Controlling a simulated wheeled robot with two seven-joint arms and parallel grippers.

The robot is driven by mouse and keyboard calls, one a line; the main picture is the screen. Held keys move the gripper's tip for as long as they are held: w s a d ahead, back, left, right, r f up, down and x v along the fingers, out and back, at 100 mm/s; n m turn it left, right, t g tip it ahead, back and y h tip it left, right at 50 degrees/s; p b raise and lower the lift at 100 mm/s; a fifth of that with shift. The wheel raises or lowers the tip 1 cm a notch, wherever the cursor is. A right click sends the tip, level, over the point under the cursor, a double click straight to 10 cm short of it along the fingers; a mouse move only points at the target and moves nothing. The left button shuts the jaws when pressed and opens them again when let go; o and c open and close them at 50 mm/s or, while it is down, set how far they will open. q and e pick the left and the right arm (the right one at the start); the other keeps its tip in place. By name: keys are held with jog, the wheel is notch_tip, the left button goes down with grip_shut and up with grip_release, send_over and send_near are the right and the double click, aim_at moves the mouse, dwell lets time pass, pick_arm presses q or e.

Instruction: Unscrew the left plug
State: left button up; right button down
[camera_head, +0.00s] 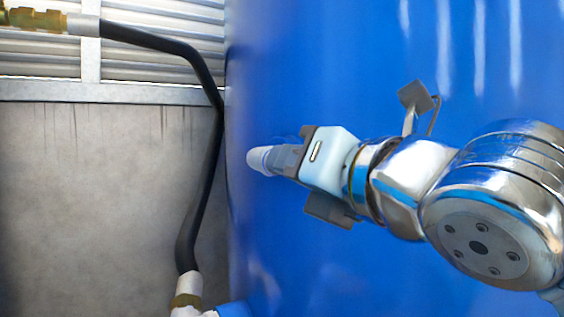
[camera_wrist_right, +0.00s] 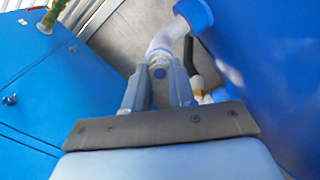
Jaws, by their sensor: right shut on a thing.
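My right gripper (camera_head: 284,160) comes in from the right in the head view, in front of the blue tank. It is shut on a pale, rounded fitting (camera_head: 257,159), which I take to be the left plug. In the right wrist view, the fingers (camera_wrist_right: 159,88) close on the end of a white elbow pipe (camera_wrist_right: 162,45), which leads to the blue tank wall. A small round blue face (camera_wrist_right: 159,73) shows at that end. The fingers hide part of the plug, and I cannot tell how far it is screwed in. My left gripper is not in view.
The blue tank (camera_head: 330,60) fills the middle and right. A black hose (camera_head: 207,130) with a brass fitting (camera_head: 35,19) runs down left of the tank. A stained grey wall (camera_head: 90,200) stands behind. Blue panels (camera_wrist_right: 35,75) show at left in the wrist view.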

jog(key=shift+n, duration=0.7)
jog(key=c, duration=0.9)
grip_release()
jog(key=shift+o, duration=0.2)
jog(key=n, duration=2.3)
jog(key=shift+n, duration=0.4)
grip_shut()
